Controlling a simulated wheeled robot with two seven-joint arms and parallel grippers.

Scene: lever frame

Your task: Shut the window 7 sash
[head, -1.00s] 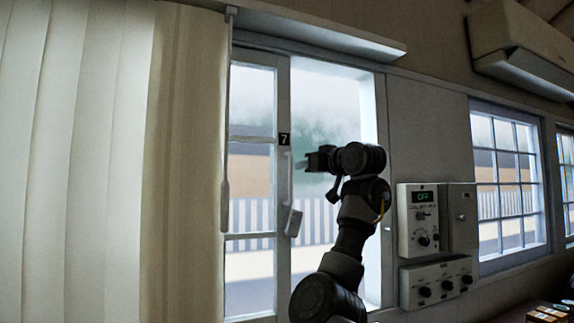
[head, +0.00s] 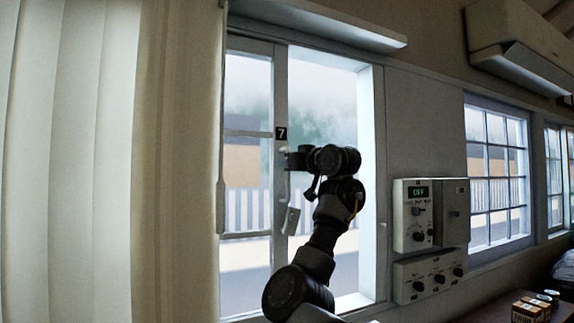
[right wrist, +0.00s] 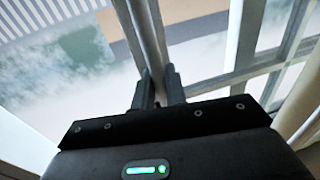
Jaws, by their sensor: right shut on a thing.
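The window 7 sash (head: 279,100) is a white framed, glazed panel at the left of its window, with a black "7" label (head: 281,133) on its right stile. An open gap shows between that stile and the white right jamb (head: 367,200). My right gripper (head: 290,160) is at the stile's right edge, just below the label, and is shut on the sash. A small grey lever (head: 291,220) hangs tilted below it on the stile. In the right wrist view the fingers (right wrist: 159,90) meet at the sash stile (right wrist: 143,35); the exact contact is partly hidden. My left gripper is not in view.
A pale curtain (head: 80,160) covers the left side. Control boxes (head: 415,215) are mounted on the wall right of the window. Another paned window (head: 495,170) is farther right. Small boxes (head: 530,310) stand on a table at lower right.

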